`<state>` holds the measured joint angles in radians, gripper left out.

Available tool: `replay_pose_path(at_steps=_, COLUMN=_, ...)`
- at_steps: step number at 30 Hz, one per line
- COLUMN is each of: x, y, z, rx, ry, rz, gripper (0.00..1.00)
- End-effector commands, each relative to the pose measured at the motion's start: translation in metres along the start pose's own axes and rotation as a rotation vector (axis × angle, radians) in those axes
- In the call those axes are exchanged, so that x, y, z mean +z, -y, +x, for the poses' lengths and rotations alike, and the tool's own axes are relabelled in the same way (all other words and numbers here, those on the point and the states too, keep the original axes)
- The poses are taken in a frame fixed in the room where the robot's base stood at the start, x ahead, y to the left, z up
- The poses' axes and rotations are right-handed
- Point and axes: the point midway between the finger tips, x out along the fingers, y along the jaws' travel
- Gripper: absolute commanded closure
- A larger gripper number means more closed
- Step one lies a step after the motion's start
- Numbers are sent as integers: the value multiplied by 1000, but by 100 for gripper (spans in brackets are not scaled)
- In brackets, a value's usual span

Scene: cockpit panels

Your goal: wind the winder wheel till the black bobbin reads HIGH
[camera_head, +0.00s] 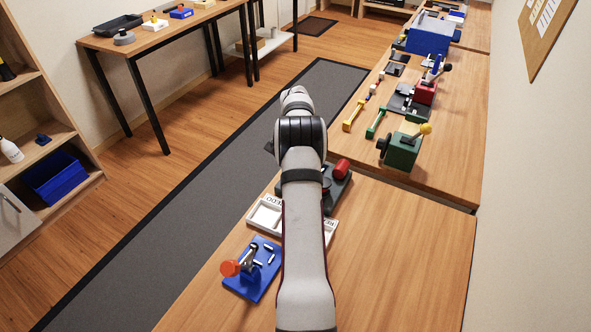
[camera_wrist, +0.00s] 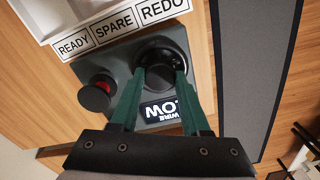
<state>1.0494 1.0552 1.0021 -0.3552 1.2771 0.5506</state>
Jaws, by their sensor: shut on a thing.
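In the wrist view, a round black wheel or knob (camera_wrist: 163,57) stands on a dark grey unit (camera_wrist: 120,60). My gripper (camera_wrist: 160,76) has its two green fingers on either side of the wheel and is shut on it. A small display (camera_wrist: 163,110) beside the wheel is upside down; it shows "WIRE" and letters that look like "OW", the rest covered by a finger. A red knob with a dark top (camera_wrist: 97,95) is on the same unit. In the head view the unit (camera_head: 340,192) is partly hidden by my arm, and so is my gripper.
A white tray (camera_head: 266,214) labelled READY, SPARE and REDO lies beside the unit. A blue panel with an orange knob (camera_head: 230,268) is at the near left. A green box with a yellow-tipped lever (camera_head: 403,153) stands farther back. The bench's near right is clear.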

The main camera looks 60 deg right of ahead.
Motion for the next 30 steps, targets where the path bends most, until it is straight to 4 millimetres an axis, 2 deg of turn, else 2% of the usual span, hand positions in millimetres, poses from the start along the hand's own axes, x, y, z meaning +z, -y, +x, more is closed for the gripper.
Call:
replay_pose_path(at_steps=12, x=0, y=0, z=-1, rx=-2, ry=-2, rz=166, gripper=100)
replay_pose_path(at_steps=29, x=-1, y=0, z=-1, rx=-2, ry=-2, rz=189, gripper=100)
replay_pose_path(at_steps=30, x=-1, y=0, z=-1, rx=-2, ry=-2, rz=189, gripper=47)
